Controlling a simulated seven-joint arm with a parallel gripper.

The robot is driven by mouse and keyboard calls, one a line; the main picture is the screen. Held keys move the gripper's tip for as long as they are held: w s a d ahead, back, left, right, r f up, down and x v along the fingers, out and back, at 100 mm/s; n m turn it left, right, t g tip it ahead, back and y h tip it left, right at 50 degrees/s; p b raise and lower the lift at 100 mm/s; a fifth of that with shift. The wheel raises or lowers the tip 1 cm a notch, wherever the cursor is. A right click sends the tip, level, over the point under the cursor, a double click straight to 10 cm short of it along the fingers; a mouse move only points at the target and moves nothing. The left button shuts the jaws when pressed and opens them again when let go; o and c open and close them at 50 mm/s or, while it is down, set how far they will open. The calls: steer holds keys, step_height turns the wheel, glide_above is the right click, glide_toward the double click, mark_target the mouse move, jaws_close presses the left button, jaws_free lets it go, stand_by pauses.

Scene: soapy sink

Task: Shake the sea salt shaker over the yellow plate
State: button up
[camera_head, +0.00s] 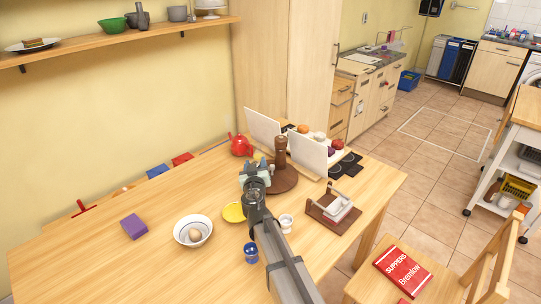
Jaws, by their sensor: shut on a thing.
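The yellow plate (233,213) lies on the wooden table, just left of my arm. Part of its right side is hidden behind the arm. My gripper (256,168) is above the table, behind and to the right of the plate in the picture. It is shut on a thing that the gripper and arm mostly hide. I cannot tell for sure that this is the sea salt shaker. A small blue container (250,253) stands in front of the plate, and a small white cup (286,222) stands right of my arm.
A white bowl with an egg (195,235) and a purple block (133,226) are on the left. A brown mill (281,153) stands on a round brown board behind my gripper. A red teapot (240,145) and a wooden rack (333,212) are nearby.

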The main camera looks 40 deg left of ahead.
steer(key=s+d+t+h, duration=0.1)
steer(key=s+d, duration=0.1)
steer(key=s, duration=0.5)
steer(key=f+n, duration=0.2)
steer(key=n, duration=0.4)
steer(key=s+a+f+n, duration=0.1)
steer(key=f+n, duration=0.2)
steer(key=n, duration=0.3)
steer(key=f+n+t, duration=0.1)
steer(key=f+n, duration=0.1)
steer(key=n, duration=0.5)
steer(key=shift+s+a+f, duration=0.2)
steer(key=shift+s+a, duration=0.1)
steer(key=shift+a, duration=0.05)
steer(key=n, duration=0.2)
steer(key=f+n, duration=0.1)
steer(key=n, duration=0.1)
steer(key=f+n, duration=0.1)
steer(key=n, duration=0.2)
steer(key=shift+s+a, duration=0.35)
step_height(320, 180, up, 4)
steer(key=shift+f, duration=0.25)
